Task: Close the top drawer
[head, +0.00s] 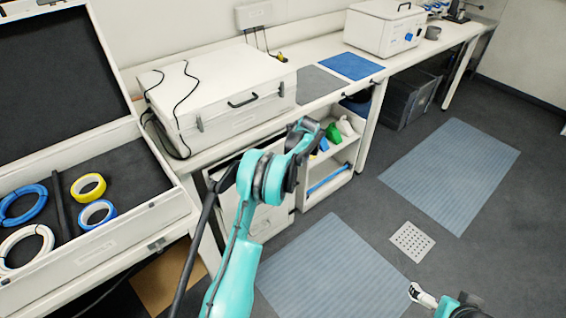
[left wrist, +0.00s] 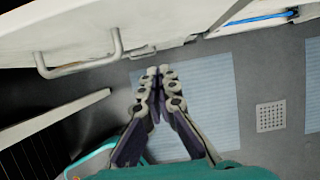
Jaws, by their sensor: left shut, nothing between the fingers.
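A white drawer unit (head: 272,220) stands under the bench, partly hidden behind my left arm. I cannot tell for sure how far its top drawer stands out. In the left wrist view a white front with a bar handle (left wrist: 82,66) fills the upper left; it appears to belong to this unit. My left gripper (left wrist: 160,75) is shut and empty, its fingertips below and to the right of that handle in the picture, with no clear contact. In the head view its fingers are mostly hidden by the wrist. My right gripper (head: 421,296) is low at the bottom right, away from the drawers.
An open case (head: 160,222) with tape rolls and cable coils stands at left. A closed white case (head: 225,95) rests on the bench above the drawers. An open shelf (head: 340,160) with colored items stands to their right. Blue floor mats (head: 330,265) and clear floor lie in front.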

